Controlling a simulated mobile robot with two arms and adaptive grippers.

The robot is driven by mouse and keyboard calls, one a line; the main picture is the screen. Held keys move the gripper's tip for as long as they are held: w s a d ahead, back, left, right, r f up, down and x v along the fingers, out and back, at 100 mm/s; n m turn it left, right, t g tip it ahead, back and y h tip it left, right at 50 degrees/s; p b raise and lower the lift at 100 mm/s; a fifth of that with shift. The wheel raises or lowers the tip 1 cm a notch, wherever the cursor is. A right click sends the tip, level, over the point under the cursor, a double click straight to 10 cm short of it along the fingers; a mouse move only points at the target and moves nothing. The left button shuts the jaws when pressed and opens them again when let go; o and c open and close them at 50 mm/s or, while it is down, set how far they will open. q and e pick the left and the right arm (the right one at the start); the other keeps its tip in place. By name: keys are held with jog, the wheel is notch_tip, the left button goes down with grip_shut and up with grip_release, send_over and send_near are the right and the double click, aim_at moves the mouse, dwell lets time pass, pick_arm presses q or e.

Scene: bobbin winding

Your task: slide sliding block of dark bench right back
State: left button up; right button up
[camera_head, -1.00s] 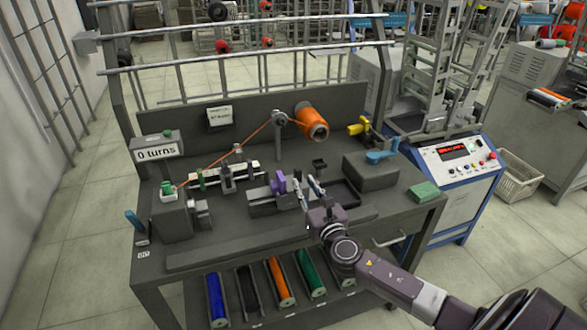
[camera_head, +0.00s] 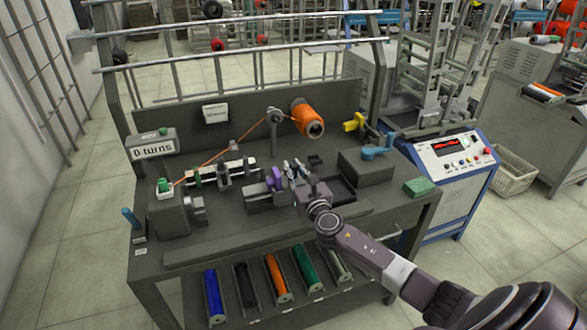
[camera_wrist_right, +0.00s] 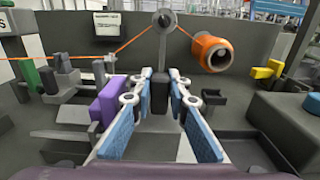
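A purple block (camera_head: 273,178) stands upright on a grey slide base (camera_head: 258,196) in the middle of the dark bench (camera_head: 240,238). I cannot tell for sure which part is the sliding block. In the right wrist view the purple block (camera_wrist_right: 108,100) is just left of my fingers. My right gripper (camera_head: 294,167) is just right of the purple block, over the bench. In the wrist view my right gripper (camera_wrist_right: 161,78) has its blue-padded fingers apart. A small dark post (camera_wrist_right: 160,96) shows between them; contact is not visible. My left gripper is not in view.
An orange spool (camera_head: 307,120) feeds orange thread over a pulley to the winding head at left. A dark tray (camera_head: 343,200) and a grey box (camera_head: 365,168) with a blue handle are to the right. Coloured spools (camera_head: 277,279) lie on the shelf below.

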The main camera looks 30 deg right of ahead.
grip_shut()
jog(key=shift+d, duration=0.1)
jog(key=d, duration=0.1)
jog(key=d+b, duration=0.1)
jog(key=d, duration=0.1)
jog(key=shift+s, duration=0.4)
jog(key=shift+o, duration=2.4)
grip_release()
jog(key=shift+d, duration=0.2)
jog(key=shift+s, duration=0.1)
